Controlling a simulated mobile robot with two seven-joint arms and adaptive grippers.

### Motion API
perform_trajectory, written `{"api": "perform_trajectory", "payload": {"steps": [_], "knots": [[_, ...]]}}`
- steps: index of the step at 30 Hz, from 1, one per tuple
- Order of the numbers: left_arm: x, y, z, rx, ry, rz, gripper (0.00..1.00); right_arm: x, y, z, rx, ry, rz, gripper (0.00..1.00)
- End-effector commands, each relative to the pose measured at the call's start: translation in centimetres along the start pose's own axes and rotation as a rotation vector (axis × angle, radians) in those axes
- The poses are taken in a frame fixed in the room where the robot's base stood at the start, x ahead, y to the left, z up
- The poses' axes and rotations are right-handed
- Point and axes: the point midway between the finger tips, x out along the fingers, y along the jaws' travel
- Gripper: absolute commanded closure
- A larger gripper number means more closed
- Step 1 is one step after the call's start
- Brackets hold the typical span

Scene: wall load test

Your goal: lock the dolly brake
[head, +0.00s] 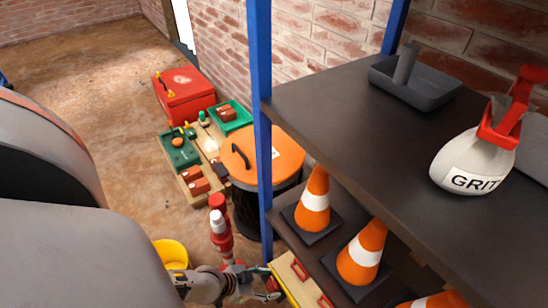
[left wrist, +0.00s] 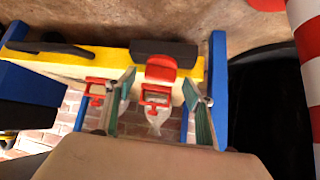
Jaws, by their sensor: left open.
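A low yellow-edged platform (head: 290,279) with a pale top and red fittings (head: 301,268) shows at the bottom of the head view, beside the shelf; it looks like the dolly. My left gripper (head: 266,284) is open and empty at its left edge. In the left wrist view my left gripper (left wrist: 158,82) has its two green-padded fingers apart. A red pedal-like part (left wrist: 161,70) shows between the fingers, under a yellow bar (left wrist: 110,62); contact cannot be told. A second red part (left wrist: 97,88) is to its left. My right gripper is out of view.
A dark shelf (head: 320,95) with blue posts holds a grit bag (head: 470,165), a grey tray (head: 410,85) and traffic cones (head: 315,203). An orange-lidded bin (head: 275,155), a red box (head: 183,92) and a yellow bucket (head: 171,253) stand nearby. Floor at far left is clear.

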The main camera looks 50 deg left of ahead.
Motion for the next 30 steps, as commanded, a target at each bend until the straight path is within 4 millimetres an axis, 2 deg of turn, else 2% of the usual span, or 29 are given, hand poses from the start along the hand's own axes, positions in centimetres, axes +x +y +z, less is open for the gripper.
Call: {"api": "perform_trajectory", "payload": {"steps": [1,6,14,18,19,26,28,30], "knots": [[0.5,0.1,0.5,-0.002,-0.006,0.001,0.47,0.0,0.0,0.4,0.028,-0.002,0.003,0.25],[1.3,0.0,0.1,-0.001,-0.002,0.000,0.47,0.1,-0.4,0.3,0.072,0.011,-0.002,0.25],[1.4,0.0,-0.1,-0.001,0.001,0.000,0.47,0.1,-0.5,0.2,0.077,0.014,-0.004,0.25],[1.3,0.0,-0.1,0.000,0.001,0.000,0.81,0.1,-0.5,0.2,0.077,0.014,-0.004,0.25],[1.3,0.0,-0.1,0.000,0.001,0.000,0.86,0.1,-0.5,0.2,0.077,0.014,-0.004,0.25],[1.3,0.0,-0.4,-0.011,0.004,-0.011,0.86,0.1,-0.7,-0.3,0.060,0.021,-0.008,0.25],[1.4,-0.1,-0.7,-0.028,0.008,-0.029,0.86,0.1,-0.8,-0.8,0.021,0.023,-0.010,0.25],[1.4,-0.1,-1.1,-0.051,0.011,-0.053,0.86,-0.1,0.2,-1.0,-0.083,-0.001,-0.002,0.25]]}}
